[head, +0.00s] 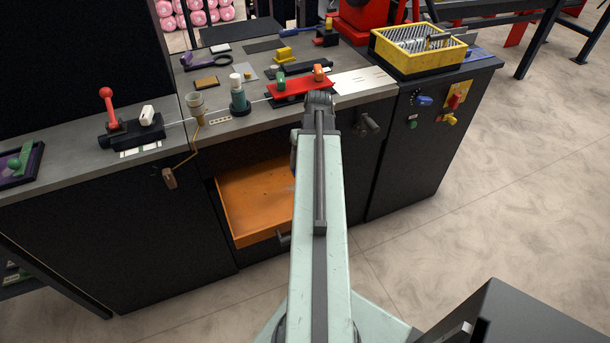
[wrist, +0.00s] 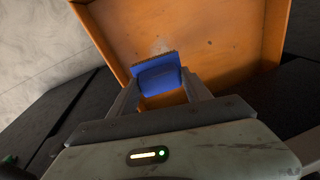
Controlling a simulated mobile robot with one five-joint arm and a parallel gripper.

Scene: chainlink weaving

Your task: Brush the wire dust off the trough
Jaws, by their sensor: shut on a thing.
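The orange trough (head: 252,200) is a pulled-out drawer below the bench top. It also fills the upper part of the wrist view (wrist: 225,50). My gripper (wrist: 161,84) is shut on a blue brush (wrist: 160,75), which has a dull brownish edge at its far side. The brush is over or in the trough; I cannot tell whether it touches the floor. A faint greyish patch (wrist: 160,45), perhaps wire dust, lies just beyond the brush. In the head view my arm hides the gripper, the brush and the trough's right part.
A wooden-ended lever (head: 170,178) hangs left of the trough. A dark handle (head: 368,122) juts out at the right.

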